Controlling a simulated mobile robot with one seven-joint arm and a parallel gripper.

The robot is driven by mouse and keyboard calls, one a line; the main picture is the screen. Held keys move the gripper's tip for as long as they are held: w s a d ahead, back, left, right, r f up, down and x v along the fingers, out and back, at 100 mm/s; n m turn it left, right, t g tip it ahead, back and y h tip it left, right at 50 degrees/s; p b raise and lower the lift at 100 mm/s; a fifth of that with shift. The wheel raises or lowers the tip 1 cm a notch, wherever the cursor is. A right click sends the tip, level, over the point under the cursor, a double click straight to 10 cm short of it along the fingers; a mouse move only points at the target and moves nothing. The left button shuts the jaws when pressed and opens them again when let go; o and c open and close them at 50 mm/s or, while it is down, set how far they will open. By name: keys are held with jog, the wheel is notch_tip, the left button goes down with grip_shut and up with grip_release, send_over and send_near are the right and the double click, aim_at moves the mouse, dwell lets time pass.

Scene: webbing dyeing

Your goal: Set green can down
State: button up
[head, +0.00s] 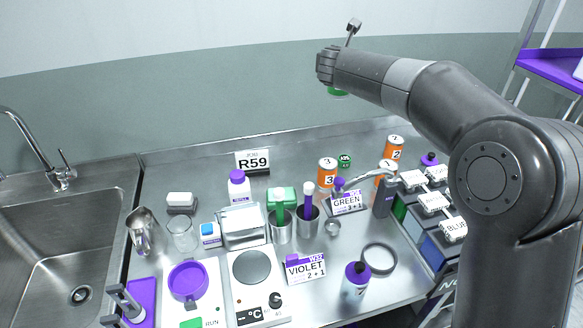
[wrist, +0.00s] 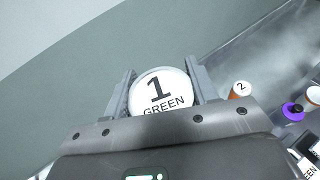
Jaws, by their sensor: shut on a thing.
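My gripper (wrist: 160,72) is shut on the green can (wrist: 162,95), with one finger on each side. Its white lid faces the wrist camera and reads "1 GREEN". In the head view only a small green part of the can (head: 338,93) shows below my arm, high above the counter (head: 210,160); the fingers are hidden there. The can is in the air and touches no surface that I can see.
Orange cans, marked 3 (head: 327,170) and 2 (head: 394,147), stand at the back right around a small green-topped item (head: 345,161). The GREEN card (head: 346,202), cups and a dark bottle (head: 384,198) crowd in front. Bare counter shows behind the R59 sign (head: 252,161).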

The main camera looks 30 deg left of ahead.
notch_tip(320, 180, down, 19)
jog(key=a+m+h, duration=0.1)
jog(key=a, duration=0.2)
jog(key=shift+s+a+f, duration=0.2)
jog(key=shift+a+f, duration=1.6)
jog(key=shift+f, duration=0.05)
jog(key=shift+s+a+f, duration=0.2)
jog(key=shift+a+f, duration=1.6)
jog(key=shift+a, duration=0.05)
jog(key=shift+s+a+f, duration=0.2)
jog(key=shift+a+f, duration=1.6)
jog(key=shift+f, duration=0.05)
jog(key=shift+f, duration=0.1)
jog(key=o, duration=1.3)
